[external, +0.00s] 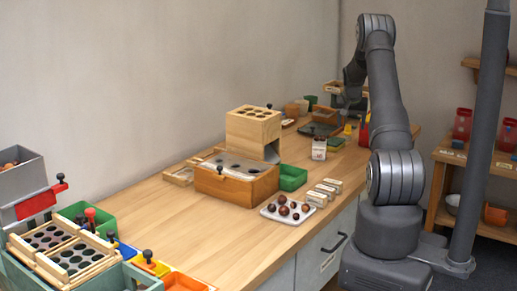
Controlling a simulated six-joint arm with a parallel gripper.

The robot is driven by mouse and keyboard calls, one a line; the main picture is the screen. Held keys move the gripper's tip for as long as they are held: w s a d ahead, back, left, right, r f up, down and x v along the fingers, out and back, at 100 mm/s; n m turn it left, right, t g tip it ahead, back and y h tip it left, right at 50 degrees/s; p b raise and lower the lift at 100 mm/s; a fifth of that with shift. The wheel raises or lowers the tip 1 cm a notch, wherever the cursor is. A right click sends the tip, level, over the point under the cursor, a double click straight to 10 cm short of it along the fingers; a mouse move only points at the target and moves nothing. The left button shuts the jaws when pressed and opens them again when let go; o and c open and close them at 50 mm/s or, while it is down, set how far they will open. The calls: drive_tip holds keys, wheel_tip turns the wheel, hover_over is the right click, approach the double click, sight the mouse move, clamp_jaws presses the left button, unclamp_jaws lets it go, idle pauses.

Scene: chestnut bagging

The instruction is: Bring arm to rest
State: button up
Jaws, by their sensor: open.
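My gripper (347,112) is small and dark there, above the far part of the bench top. It is open, and I see nothing held in it. Its fingertips are hard to make out against the items behind.
A white tray (268,213) holds several chestnuts. Containers crowd the left front corner. The front middle of the bench is clear. A dark post (487,130) stands right of my arm.

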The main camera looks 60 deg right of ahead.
drive_tip(key=s+a+m+g, duration=0.1)
drive_tip(key=s+a+m, duration=0.1)
drive_tip(key=s+a, duration=0.8)
drive_tip(key=w+f, duration=0.2)
drive_tip(key=w, duration=0.1)
drive_tip(key=w+f, duration=0.3)
drive_tip(key=w+d+f, duration=0.1)
drive_tip(key=w+f, duration=0.1)
drive_tip(key=w, duration=0.1)
drive_tip(key=shift+w+f, duration=0.35)
drive_tip(key=s+d+r, duration=0.1)
drive_tip(key=s+r, duration=0.6)
drive_tip(key=s, duration=0.4)
drive_tip(key=shift+n, duration=0.3)
drive_tip(key=shift+w+d+r, duration=0.2)
drive_tip(key=shift+w+d, duration=1.75)
drive_tip(key=shift+w, duration=0.15)
